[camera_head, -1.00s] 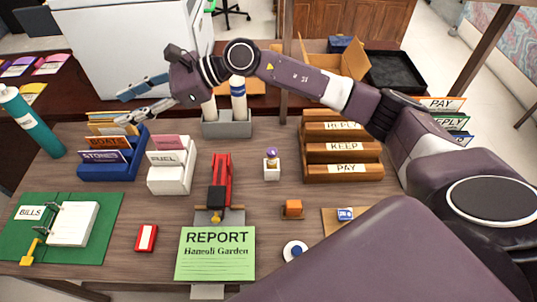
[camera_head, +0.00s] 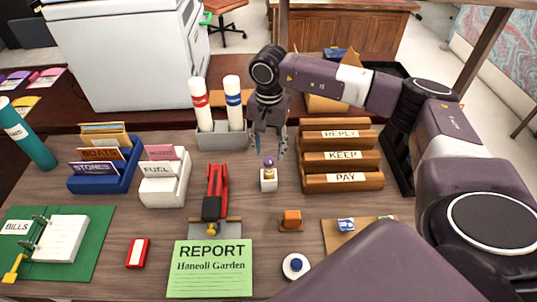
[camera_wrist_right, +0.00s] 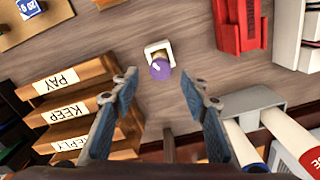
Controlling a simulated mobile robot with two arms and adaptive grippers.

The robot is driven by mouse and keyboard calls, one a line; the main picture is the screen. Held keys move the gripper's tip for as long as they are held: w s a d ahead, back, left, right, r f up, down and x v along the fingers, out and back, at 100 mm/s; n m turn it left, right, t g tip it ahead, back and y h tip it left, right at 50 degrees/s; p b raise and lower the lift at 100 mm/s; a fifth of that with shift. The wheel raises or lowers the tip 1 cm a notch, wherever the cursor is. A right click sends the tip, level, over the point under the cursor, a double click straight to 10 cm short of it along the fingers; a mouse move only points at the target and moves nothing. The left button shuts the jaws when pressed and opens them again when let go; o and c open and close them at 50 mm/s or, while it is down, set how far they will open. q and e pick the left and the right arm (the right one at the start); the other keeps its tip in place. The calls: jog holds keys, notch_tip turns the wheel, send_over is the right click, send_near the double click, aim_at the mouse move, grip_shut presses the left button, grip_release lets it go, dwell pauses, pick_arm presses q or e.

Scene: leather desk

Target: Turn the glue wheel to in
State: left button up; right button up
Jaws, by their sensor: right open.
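The glue (camera_head: 268,176) is a small white block with a purple wheel (camera_head: 269,162) on top. It stands upright on the desk between the red stapler and the wooden letter trays. My right gripper (camera_head: 268,150) is open, pointing down just behind and above the glue. In the right wrist view the purple wheel (camera_wrist_right: 160,69) shows just beyond the open fingertips (camera_wrist_right: 163,85), apart from them. No wheel marking can be read. My left gripper is not in view.
Wooden trays (camera_head: 342,156) stand right of the glue, and a grey holder (camera_head: 222,137) with two white tubes behind left. A red stapler (camera_head: 217,192) stands to the left. An orange block (camera_head: 291,220) and a round white item (camera_head: 296,266) lie in front.

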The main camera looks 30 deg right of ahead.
aim_at(269, 160)
jog(key=shift+f+p, duration=0.3)
jog(key=shift+f, duration=1.4)
jog(key=shift+c, duration=0.3)
grip_shut()
jog(key=shift+m+b, duration=0.4)
jog(key=shift+m, duration=0.1)
jog(key=shift+m+b, duration=0.55)
jog(key=shift+m, duration=0.35)
jog(key=shift+m+b, duration=0.75)
jog(key=shift+m, duration=0.85)
